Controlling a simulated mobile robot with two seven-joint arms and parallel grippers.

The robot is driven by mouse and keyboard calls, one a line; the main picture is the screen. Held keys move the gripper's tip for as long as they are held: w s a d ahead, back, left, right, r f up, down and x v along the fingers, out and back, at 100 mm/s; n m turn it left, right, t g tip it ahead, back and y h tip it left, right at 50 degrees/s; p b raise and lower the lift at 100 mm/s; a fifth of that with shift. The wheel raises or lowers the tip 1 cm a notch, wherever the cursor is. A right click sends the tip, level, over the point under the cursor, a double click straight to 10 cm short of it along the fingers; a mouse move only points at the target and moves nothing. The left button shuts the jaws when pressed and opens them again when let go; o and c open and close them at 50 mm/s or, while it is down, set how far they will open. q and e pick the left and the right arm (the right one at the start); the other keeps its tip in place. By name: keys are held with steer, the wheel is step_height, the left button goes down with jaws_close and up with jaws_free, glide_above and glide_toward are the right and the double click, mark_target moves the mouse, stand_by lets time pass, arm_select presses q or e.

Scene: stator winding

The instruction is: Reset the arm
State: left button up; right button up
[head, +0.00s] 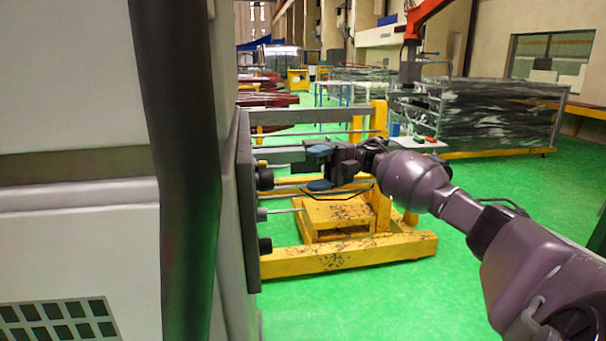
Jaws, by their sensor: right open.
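My right arm comes in from the lower right and reaches toward the middle of the picture. Its right gripper (317,168) is open, with one dark blue fingertip above the other. It points left, in front of the yellow frame and close to the dark plate (246,205) on the machine's side. I see nothing held between the fingers. Whether the fingers touch any of the rods is unclear. My left gripper is not in view.
A large grey machine (75,245) fills the left side. Metal rods (285,211) run from its plate toward a yellow frame (345,254) on the green floor. A rack of wrapped material (495,120) stands behind at the right. The green floor (390,305) at front is clear.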

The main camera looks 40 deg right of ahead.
steer(key=shift+d, duration=0.15)
stand_by(0.5)
steer(key=s+a+f+m+t+h, duration=0.2)
steer(key=a+f+m+t, duration=0.3)
steer(key=f, duration=0.4)
steer(key=s+a+f+m+t+h+p, duration=0.1)
steer(key=a+f+m+t, duration=0.25)
steer(key=f+m, duration=0.35)
steer(key=s+a+f+m+t+h, duration=0.2)
steer(key=a+f+m+t, duration=0.25)
steer(key=f, duration=0.55)
steer(key=s+a+f+m+g+h, duration=0.2)
steer(key=s+a+f+m+h, duration=0.2)
steer(key=s, duration=0.7)
steer(key=s+a+f+m+g+h+p, duration=0.1)
steer(key=s+a+f+m+g+h, duration=0.1)
steer(key=s+a+f+m+h, duration=0.3)
steer(key=s+f+m+h, duration=0.3)
steer(key=s+f+m, duration=0.3)
steer(key=s+m, duration=0.1)
steer(key=shift+f+m+g+h, duration=0.35)
steer(key=shift+m+g+h, duration=0.05)
steer(key=shift+m, duration=0.05)
steer(key=shift+s, duration=0.1)
